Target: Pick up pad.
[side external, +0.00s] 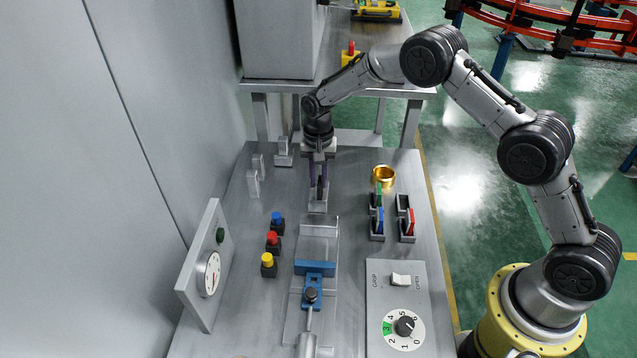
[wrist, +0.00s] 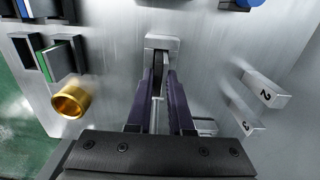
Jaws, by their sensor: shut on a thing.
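My gripper (side external: 320,178) points down over the grey bench, its purple fingers closed on a thin dark piece (side external: 320,190). In the wrist view, my gripper (wrist: 158,90) has this piece (wrist: 157,78) upright between its fingers. I cannot tell for certain that it is the pad. A small grey stand (side external: 318,204) is right at the fingertips; it also shows in the wrist view (wrist: 162,42). The piece seems to be at or in the stand; its lower end is hidden. Thin green (side external: 379,197), blue (side external: 380,219) and red (side external: 410,219) plates stand in dark holders.
A gold cup (side external: 383,176) stands to the right of my gripper. Grey blocks (side external: 254,183) stand to the left. A blue vise (side external: 314,270), coloured buttons (side external: 272,240), a dial panel (side external: 210,270) and a switch box (side external: 400,305) are nearer the camera.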

